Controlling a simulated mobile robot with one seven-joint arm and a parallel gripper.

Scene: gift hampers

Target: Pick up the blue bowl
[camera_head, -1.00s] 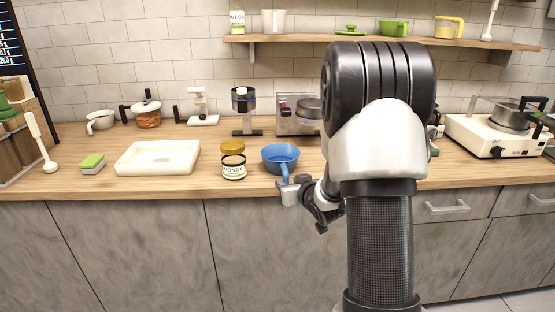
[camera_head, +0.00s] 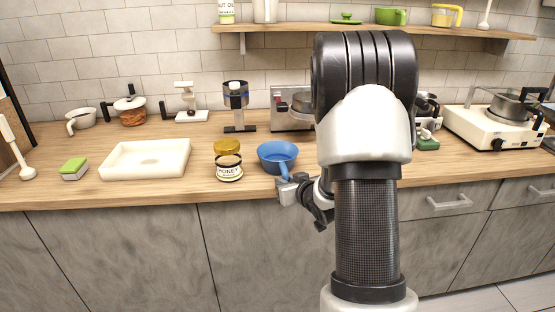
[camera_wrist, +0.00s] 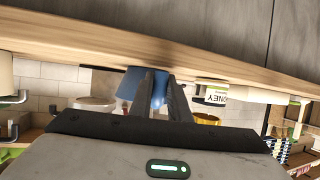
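The blue bowl (camera_head: 270,155) stands upright near the front edge of the wooden counter, its handle pointing to the front. My gripper (camera_head: 285,183) is at the front edge, at the end of this handle. In the wrist view, which is upside down, the two dark fingers (camera_wrist: 162,88) stand close together with blue handle between them. The blue bowl (camera_wrist: 129,84) shows just beyond the fingertips. The gripper looks shut on the handle, though the contact itself is partly hidden. No gap between the bowl and the counter is visible.
A honey jar (camera_head: 229,173) with a yellow lid stands close left of the bowl. Further left are a white tray (camera_head: 146,172) and a green-topped sponge (camera_head: 73,168).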

